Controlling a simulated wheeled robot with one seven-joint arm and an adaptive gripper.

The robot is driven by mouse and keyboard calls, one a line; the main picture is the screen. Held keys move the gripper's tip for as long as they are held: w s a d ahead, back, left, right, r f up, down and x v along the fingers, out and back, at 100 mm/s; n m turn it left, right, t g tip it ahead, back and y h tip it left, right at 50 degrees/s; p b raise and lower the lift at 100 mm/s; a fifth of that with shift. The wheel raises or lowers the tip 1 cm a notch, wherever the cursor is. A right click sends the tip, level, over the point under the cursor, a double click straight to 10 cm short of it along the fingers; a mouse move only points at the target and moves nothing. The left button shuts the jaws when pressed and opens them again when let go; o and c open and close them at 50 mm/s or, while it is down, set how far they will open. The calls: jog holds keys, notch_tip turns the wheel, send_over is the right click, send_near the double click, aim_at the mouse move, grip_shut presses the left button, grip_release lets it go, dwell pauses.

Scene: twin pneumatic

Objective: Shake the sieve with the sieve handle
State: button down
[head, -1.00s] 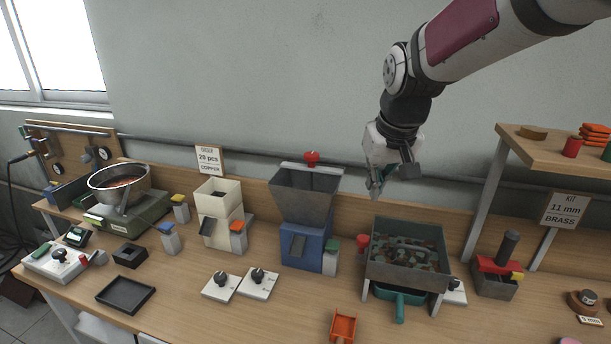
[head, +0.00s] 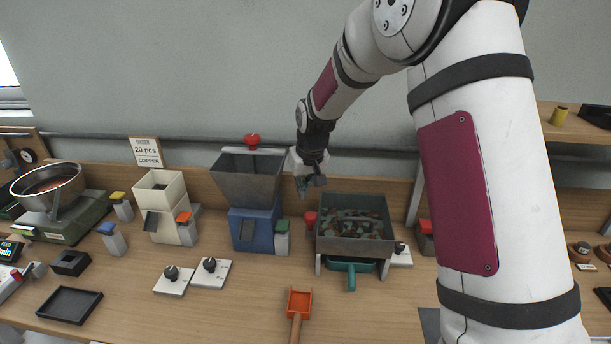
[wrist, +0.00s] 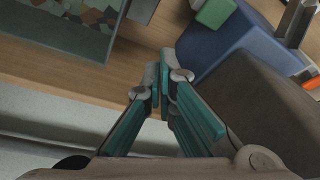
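The sieve (head: 382,208) is a grey square box on legs, holding mottled green, grey and brown pieces. A red knob (head: 310,218), which looks like the sieve handle, sticks out at its left side. A corner of the sieve also shows at the top left of the wrist view (wrist: 62,38); the red knob does not show there. My gripper (head: 302,192) hangs above and slightly behind the knob, apart from it. In the wrist view its teal fingers (wrist: 159,78) have their tips together with nothing seen between them.
A blue-based hopper (head: 255,232) with a green-topped block (head: 282,238) stands close left of the sieve. A teal tray (head: 351,268) sits under the sieve. An orange scoop (head: 299,303) lies in front. The wall is close behind.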

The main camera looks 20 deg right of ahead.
aim_at(311, 218)
jog(key=shift+s+d+f+p, duration=0.1)
jog(key=shift+s+f+p, duration=0.2)
jog(key=shift+s, duration=0.3)
jog(key=shift+s+a+f+p, duration=0.1)
jog(key=shift+s+f+p, duration=0.2)
jog(key=shift+s, duration=0.25)
jog(key=shift+s+d+f+p, duration=0.1)
jog(key=shift+s+f+p, duration=0.2)
jog(key=shift+s, duration=0.3)
jog(key=s+p, duration=0.1)
jog(key=s+a, duration=0.1)
jog(key=s, duration=0.1)
jog(key=s+a+p, duration=0.1)
jog(key=s, duration=0.1)
jog(key=shift+s+a+r+p, duration=0.1)
jog(key=shift+s+r+p, duration=0.05)
jog(key=shift+s+p, duration=0.15)
jog(key=shift+s+a, duration=0.15)
jog(key=shift+s, duration=0.1)
